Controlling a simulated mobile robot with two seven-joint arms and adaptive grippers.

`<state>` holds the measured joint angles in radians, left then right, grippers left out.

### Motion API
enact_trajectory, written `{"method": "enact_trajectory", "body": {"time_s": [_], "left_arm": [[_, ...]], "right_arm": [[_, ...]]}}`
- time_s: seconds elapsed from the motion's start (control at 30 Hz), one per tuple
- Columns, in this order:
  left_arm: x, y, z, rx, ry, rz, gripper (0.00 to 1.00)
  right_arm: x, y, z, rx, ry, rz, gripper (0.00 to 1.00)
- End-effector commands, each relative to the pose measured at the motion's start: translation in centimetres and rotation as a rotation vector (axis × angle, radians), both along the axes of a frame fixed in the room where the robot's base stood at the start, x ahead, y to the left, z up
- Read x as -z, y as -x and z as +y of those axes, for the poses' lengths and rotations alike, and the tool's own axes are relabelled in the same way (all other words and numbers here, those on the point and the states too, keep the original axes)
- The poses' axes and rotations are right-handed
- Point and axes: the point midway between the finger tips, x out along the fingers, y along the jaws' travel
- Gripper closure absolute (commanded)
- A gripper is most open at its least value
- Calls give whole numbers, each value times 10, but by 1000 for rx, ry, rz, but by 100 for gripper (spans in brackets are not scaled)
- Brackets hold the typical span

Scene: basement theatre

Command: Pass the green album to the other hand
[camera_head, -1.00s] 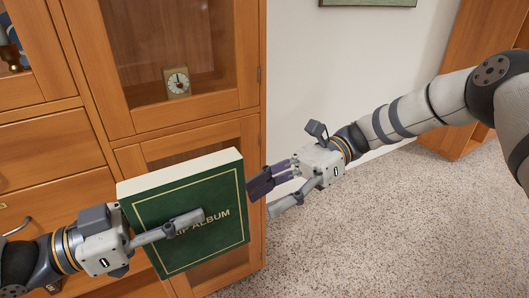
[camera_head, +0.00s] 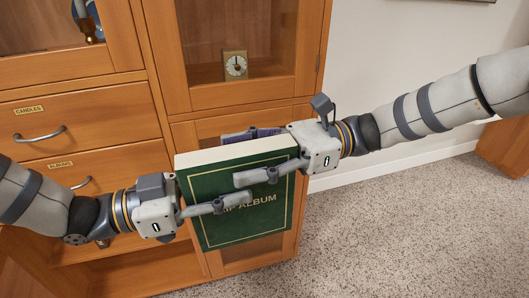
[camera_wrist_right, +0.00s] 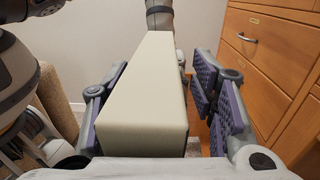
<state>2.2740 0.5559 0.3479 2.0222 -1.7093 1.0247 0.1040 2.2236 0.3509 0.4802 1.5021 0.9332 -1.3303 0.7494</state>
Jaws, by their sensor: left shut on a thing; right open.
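The green album (camera_head: 230,227), with gold lettering and a cream page edge, is held upright in the air in front of the wooden cabinet. My left gripper (camera_head: 215,207) is shut on its left side, one finger across the front cover. My right gripper (camera_head: 262,155) is open around the album's upper right part, one finger in front of the cover and purple pads behind it. In the right wrist view the album's pale page edge (camera_wrist_right: 145,90) lies between the open fingers of my right gripper (camera_wrist_right: 160,100), with a clear gap on the purple-pad side at right.
The wooden cabinet (camera_head: 160,90) stands close behind, with a glass door, a small clock (camera_head: 235,65) inside and labelled drawers (camera_head: 85,122) at left. Carpeted floor (camera_head: 400,230) is free at right. Another wooden unit (camera_head: 505,150) stands at the far right.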

Motion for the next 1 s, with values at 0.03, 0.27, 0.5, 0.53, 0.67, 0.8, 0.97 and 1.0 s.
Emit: {"method": "enact_trajectory", "body": {"time_s": [0.03,0.27,0.5,0.53,0.67,0.8,0.97,1.0], "left_arm": [[-2,0,0,1,3,-3,100],[-2,0,0,1,3,-3,100],[-2,1,-1,4,4,-4,100],[-2,1,-1,4,4,-4,68],[-2,1,-1,4,2,-4,49],[-1,1,0,2,1,-2,49],[-1,1,3,0,0,-3,49],[-1,1,8,-1,-1,-3,49]], "right_arm": [[-1,0,0,0,0,-1,48],[-1,0,0,0,0,-1,69],[-1,-1,0,2,1,-1,100],[-2,-1,0,2,-3,-2,100],[-2,-1,0,1,-3,-2,100],[-2,0,0,0,-3,-2,100],[-2,0,0,0,-3,-2,100],[-2,0,0,0,-3,-2,100]]}}
